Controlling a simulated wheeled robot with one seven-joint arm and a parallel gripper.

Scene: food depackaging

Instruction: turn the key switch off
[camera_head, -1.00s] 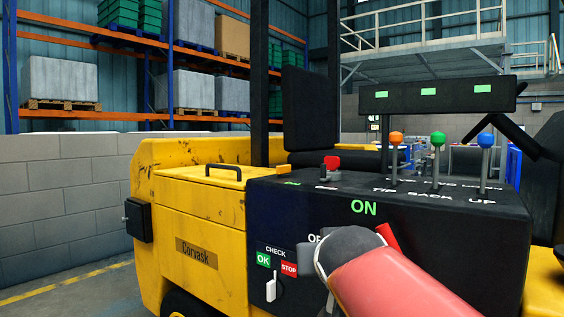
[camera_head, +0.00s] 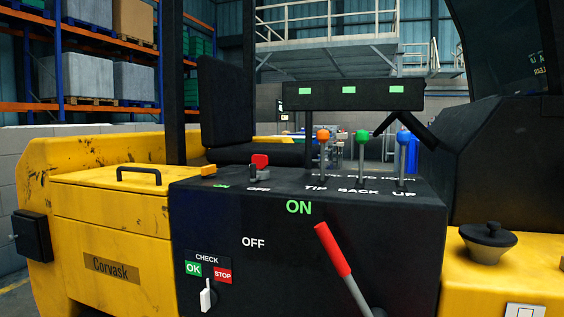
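A small red-topped switch on a dark grey base (camera_head: 260,162), which looks like the key switch, stands on the top of the black console (camera_head: 225,225). A green ON label (camera_head: 221,186) and a white OFF label (camera_head: 258,188) lie in front of it. Which way it is turned is too small to tell. A large lever with a red grip (camera_head: 333,249) is on the console's front, leaning up and left towards a green ON mark (camera_head: 299,207). A white OFF mark (camera_head: 253,242) is to its left. My gripper is not in view.
Orange, green and blue knobbed levers (camera_head: 362,140) rise behind the console's right part, under a black bar with green lights (camera_head: 349,96). A CHECK panel with a white toggle (camera_head: 206,298) is at lower left. A black knob (camera_head: 488,240) is at right.

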